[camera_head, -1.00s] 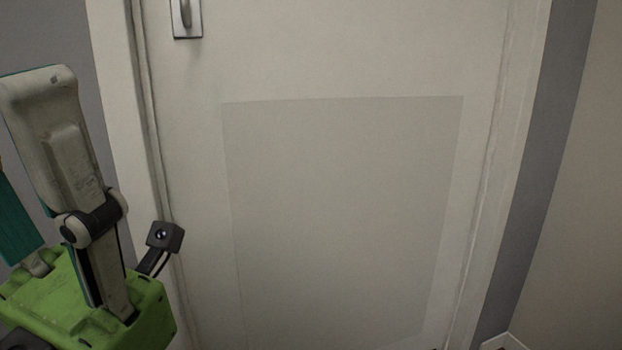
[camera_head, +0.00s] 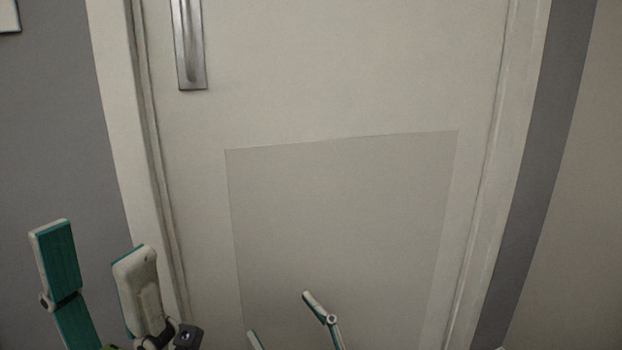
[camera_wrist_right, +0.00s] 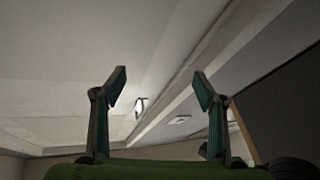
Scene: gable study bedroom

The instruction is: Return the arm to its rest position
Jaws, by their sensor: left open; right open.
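My left gripper (camera_head: 92,245) is at the lower left of the head view. Its teal and pale fingers stand well apart, with nothing between them. My right gripper (camera_head: 282,316) shows at the bottom middle of the head view, where only its fingertips are in frame. In the right wrist view its two fingers (camera_wrist_right: 160,84) point up and apart, open and empty. Both arms are mostly out of the picture below.
A closed white door (camera_head: 340,90) fills the middle, with a metal handle (camera_head: 190,80) at upper left and a greyer lower panel (camera_head: 340,220). Grey wall (camera_head: 60,140) lies at left. The wrist view shows pale surfaces and a bright light (camera_wrist_right: 140,106).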

